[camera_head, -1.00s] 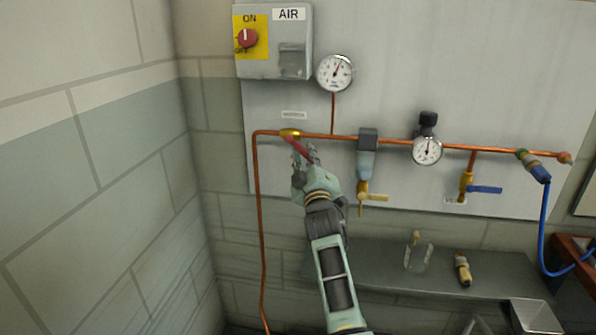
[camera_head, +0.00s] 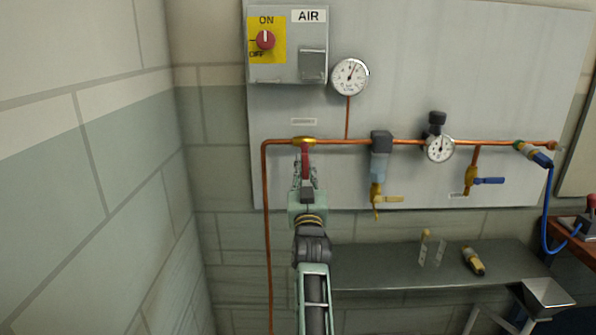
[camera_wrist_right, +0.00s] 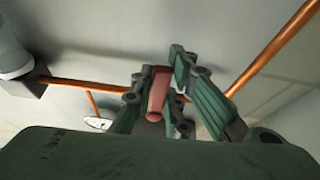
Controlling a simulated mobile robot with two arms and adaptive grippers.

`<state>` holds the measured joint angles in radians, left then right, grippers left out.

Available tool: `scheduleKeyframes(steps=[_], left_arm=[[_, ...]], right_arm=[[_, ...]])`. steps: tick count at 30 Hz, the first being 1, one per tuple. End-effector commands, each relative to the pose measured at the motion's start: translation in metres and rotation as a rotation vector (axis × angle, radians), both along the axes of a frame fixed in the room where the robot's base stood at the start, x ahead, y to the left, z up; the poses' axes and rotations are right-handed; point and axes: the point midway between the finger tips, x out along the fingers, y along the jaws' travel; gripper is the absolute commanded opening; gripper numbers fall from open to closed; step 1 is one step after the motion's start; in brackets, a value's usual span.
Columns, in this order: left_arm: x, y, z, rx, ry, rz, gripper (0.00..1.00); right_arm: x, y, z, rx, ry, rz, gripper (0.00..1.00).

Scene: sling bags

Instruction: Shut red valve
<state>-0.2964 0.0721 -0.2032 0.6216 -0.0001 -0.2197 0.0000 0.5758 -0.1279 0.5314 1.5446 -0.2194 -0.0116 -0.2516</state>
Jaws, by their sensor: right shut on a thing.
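The red valve is a brass body (camera_head: 304,140) on the copper pipe with a red lever handle (camera_head: 306,160). The lever hangs straight down, across the horizontal pipe. My right gripper (camera_head: 305,182) comes up from below and is shut on the lever's lower part. In the right wrist view the red lever (camera_wrist_right: 159,92) stands between the green-padded fingers (camera_wrist_right: 168,98), its end towards the camera. The fingers hide part of the lever in the head view. My left gripper is not in view.
A filter (camera_head: 380,165) with a yellow tap, a regulator gauge (camera_head: 440,148) and a blue-handled valve (camera_head: 487,181) sit along the pipe to the right. The AIR switch box (camera_head: 287,62) and a round gauge (camera_head: 350,77) are above. A grey shelf (camera_head: 400,275) is below.

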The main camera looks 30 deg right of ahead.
Motion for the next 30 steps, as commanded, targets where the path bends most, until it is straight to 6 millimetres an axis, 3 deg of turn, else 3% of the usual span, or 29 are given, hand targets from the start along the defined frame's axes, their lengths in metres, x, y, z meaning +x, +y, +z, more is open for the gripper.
scheduleKeyframes(steps=[21, 22, 28, 30], left_arm=[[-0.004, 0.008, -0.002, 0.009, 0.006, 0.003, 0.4], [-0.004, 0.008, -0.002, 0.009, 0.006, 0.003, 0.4], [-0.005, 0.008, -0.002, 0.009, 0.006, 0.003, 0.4], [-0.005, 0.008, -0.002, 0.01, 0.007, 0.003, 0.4]], right_arm=[[-0.004, -0.001, -0.001, 0.067, -0.043, 0.004, 0.0], [-0.004, -0.001, -0.001, 0.067, -0.042, 0.005, 0.17], [-0.004, -0.002, -0.001, 0.063, -0.04, 0.003, 0.34], [-0.004, -0.002, 0.0, 0.062, -0.041, 0.001, 0.34]])
